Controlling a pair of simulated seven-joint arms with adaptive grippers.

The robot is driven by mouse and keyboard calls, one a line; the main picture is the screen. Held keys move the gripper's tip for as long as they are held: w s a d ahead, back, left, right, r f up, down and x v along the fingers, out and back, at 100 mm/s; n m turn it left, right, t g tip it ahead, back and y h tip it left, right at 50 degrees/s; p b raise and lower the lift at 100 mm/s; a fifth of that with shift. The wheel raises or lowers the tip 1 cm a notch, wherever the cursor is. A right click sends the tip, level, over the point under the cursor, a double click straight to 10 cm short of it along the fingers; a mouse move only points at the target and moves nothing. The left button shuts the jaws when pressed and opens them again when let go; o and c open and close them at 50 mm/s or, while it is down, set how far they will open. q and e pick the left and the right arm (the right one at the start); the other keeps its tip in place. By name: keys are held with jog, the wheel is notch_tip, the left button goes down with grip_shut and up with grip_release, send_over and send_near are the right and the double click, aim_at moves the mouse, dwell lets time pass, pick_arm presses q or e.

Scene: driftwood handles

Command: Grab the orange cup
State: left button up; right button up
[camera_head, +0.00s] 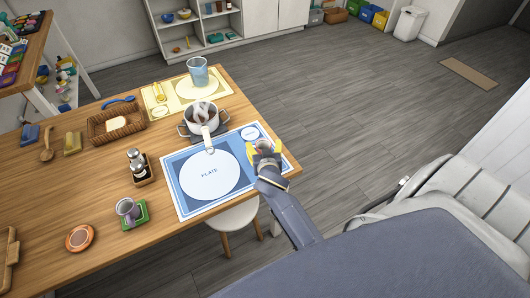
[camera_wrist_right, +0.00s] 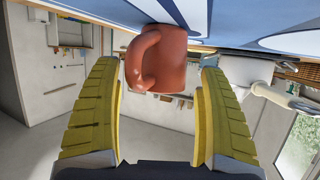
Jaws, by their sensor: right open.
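The orange cup (camera_wrist_right: 168,62) shows in the right wrist view, which is upside down. It stands on the blue placemat with its handle toward the left of that picture. In the head view my right gripper (camera_head: 264,152) is over the right edge of the blue placemat (camera_head: 185,205) and hides most or all of the cup. Its yellow fingers are spread and lie on either side of the cup in the wrist view, with gaps showing; the cup is not gripped. My left gripper is not in view.
A blue pitcher (camera_head: 198,72) is on the yellow placemat (camera_head: 169,100). The table's right edge is close to my gripper.

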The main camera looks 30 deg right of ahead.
jog(key=shift+c, duration=0.5)
jog(key=c, duration=1.3)
jog(key=shift+c, duration=0.2)
